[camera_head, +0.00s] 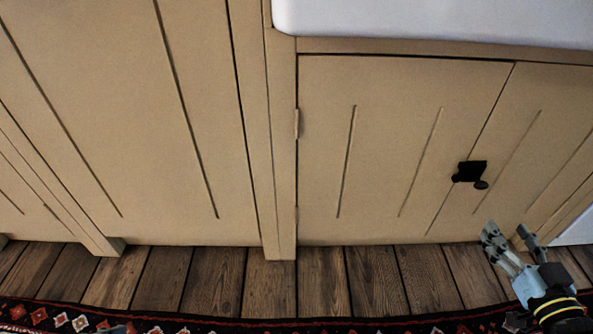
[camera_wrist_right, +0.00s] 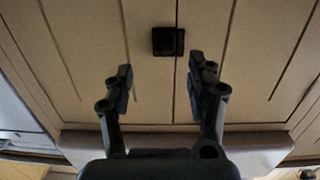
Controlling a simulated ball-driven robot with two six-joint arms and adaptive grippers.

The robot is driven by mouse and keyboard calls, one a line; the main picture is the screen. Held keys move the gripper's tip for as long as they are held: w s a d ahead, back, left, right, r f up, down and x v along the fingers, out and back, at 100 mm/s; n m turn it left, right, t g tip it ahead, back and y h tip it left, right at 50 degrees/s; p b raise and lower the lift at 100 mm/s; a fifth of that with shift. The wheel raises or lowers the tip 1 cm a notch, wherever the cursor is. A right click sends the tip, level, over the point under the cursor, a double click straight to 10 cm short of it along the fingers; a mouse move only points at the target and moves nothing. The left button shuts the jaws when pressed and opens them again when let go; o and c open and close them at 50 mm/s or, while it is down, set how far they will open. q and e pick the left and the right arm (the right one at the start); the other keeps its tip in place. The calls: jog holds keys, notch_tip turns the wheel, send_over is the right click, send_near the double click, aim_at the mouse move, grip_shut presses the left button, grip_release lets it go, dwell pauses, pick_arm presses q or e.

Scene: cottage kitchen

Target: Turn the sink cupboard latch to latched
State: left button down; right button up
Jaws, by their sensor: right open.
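The sink cupboard latch (camera_head: 469,172) is a small black piece on the seam between two beige cupboard doors (camera_head: 380,140), below the white sink. A small dark knob shows at its lower right. In the right wrist view the latch (camera_wrist_right: 168,41) lies beyond the fingertips, about midway between them. My right gripper (camera_head: 508,234) is open and empty, below and to the right of the latch in the head view, apart from it. It also shows open in the right wrist view (camera_wrist_right: 160,78). Whether the latch is turned to latched is too small to tell.
The white sink (camera_head: 430,20) overhangs the doors at the top. Tall beige panels (camera_head: 120,110) stand at the left. The plank floor (camera_head: 340,280) is bare below the doors, with a dark patterned rug (camera_head: 150,323) along the bottom edge.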

aim_at(484, 187)
jog(key=shift+t, duration=0.6)
jog(key=w+b, duration=0.1)
jog(key=w, duration=0.2)
jog(key=w+b, duration=0.2)
jog(key=w, duration=0.1)
jog(key=w+a+r+b, duration=0.1)
jog(key=w, duration=0.2)
jog(key=shift+w, duration=0.3)
pick_arm(q)
jog(key=w+d+r+t+h+b, duration=0.1)
jog(key=w+r+t, duration=0.4)
jog(key=t, duration=0.3)
jog(key=shift+d+r+m, duration=0.2)
jog(key=shift+d+m, duration=0.1)
jog(key=shift+m, duration=0.1)
pick_arm(e)
jog(key=w, duration=0.2)
jog(key=shift+w+a+r, duration=0.1)
jog(key=shift+w+r, duration=0.1)
jog(key=shift+w, duration=0.1)
jog(key=shift+c, duration=0.4)
grip_shut()
